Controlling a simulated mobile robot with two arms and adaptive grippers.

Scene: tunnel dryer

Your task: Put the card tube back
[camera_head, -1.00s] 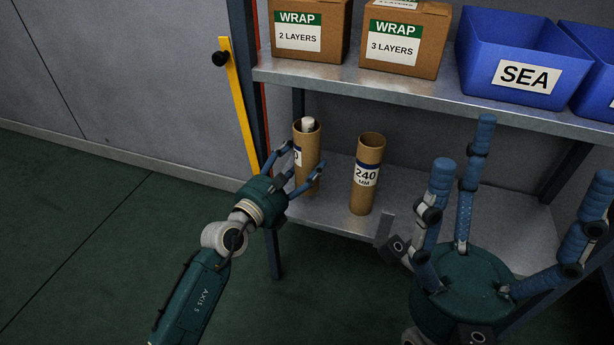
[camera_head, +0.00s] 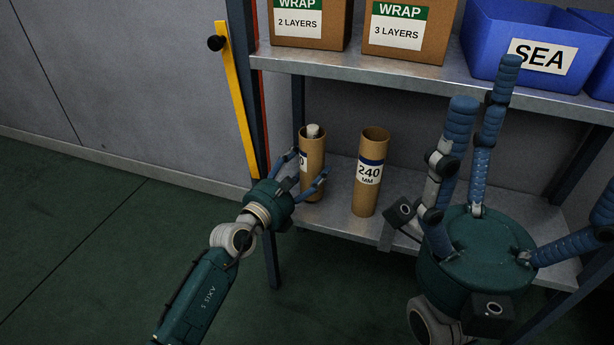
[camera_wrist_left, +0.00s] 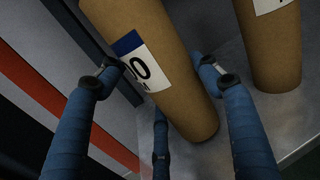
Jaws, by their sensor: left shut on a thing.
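A brown card tube (camera_head: 314,167) with a white roll end (camera_head: 313,131) showing in its top is upright over the left end of the lower shelf. Its label is partly hidden; only a "0" shows. My left gripper (camera_head: 311,165) is shut on this tube from the front left, a finger on each side. The tube also fills the middle of the left wrist view (camera_wrist_left: 165,70), its lower end close to the shelf; I cannot tell if it touches. A second tube (camera_head: 366,200) marked "240 MM" stands to its right. My right gripper (camera_head: 490,160) is open and empty, fingers spread.
The upper shelf (camera_head: 400,75) holds two WRAP boxes (camera_head: 296,22) and blue bins (camera_head: 500,40). A dark rack post (camera_head: 243,80) and a yellow bar (camera_head: 235,100) stand left of the tubes. The lower shelf (camera_head: 335,215) has bare room in front of them.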

